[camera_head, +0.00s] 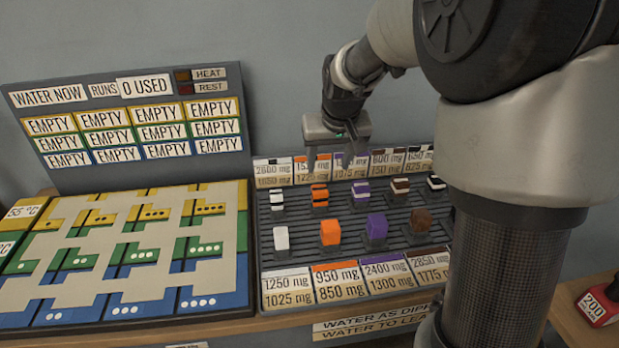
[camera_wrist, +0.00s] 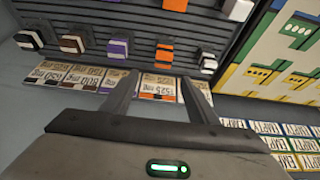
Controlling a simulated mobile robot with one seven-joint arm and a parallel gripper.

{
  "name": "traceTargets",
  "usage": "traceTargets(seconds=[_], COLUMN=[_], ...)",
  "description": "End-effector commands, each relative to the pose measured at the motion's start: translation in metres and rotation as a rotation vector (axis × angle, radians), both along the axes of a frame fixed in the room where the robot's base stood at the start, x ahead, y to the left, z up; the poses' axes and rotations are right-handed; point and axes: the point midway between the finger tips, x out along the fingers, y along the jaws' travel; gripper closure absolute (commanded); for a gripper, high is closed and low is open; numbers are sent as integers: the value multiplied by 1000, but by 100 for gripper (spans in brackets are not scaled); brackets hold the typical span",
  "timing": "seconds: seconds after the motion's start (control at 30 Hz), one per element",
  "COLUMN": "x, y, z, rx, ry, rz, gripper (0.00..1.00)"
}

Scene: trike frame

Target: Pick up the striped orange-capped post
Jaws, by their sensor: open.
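The striped orange-capped post (camera_head: 320,195) stands upright in the back row of the dark ribbed rack, with orange and black bands. In the wrist view the striped post (camera_wrist: 164,56) is just beyond the fingertips, roughly centred between them. My gripper (camera_head: 331,164) is open and empty, above the label cards behind the rack's back row. In the wrist view its two fingers (camera_wrist: 158,88) point toward the rack, with label cards showing between them. The gripper appears higher than the post and not touching it.
Beside the post stand a white-striped post (camera_head: 277,195) and a purple-striped post (camera_head: 360,191). In front are white, orange (camera_head: 330,233), purple and brown blocks. A board with coloured steps (camera_head: 130,250) lies left. A sign panel (camera_head: 130,115) stands behind.

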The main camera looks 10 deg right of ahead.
Motion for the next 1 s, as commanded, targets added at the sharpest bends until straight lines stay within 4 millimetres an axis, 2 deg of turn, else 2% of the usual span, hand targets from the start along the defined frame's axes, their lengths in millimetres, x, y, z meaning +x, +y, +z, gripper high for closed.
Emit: traceTargets(seconds=[0.17, 0.6, 0.87, 1.0], x=[8, 44, 53, 57], y=[0, 1, 1, 6], z=[-17, -100, -118, -137], rx=[1, 0, 0, 1], ry=[3, 3, 1, 4], rz=[0, 0, 0, 0], gripper=[46, 46, 46, 46])
